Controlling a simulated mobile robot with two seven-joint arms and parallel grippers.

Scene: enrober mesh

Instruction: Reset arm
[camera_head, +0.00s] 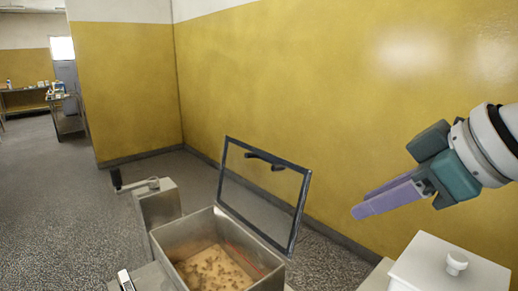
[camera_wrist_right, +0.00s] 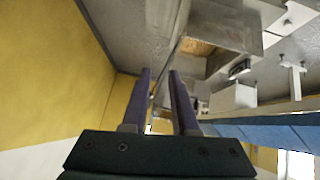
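My right gripper (camera_head: 358,210) is raised at the right of the head view, in front of the yellow wall and above the white lidded box. Its purple fingers point left and slightly down. In the right wrist view the two fingers (camera_wrist_right: 160,72) stand apart with nothing between them, so it is open and empty. It touches nothing that I can see. My left gripper does not show in either view.
A metal machine tub (camera_head: 160,236) with brown pieces on its floor stands at bottom centre. Its dark-framed clear lid (camera_head: 300,205) stands raised. A white box with a knobbed lid (camera_head: 425,262) is at lower right. A yellow wall (camera_head: 300,80) rises behind; floor is free at left.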

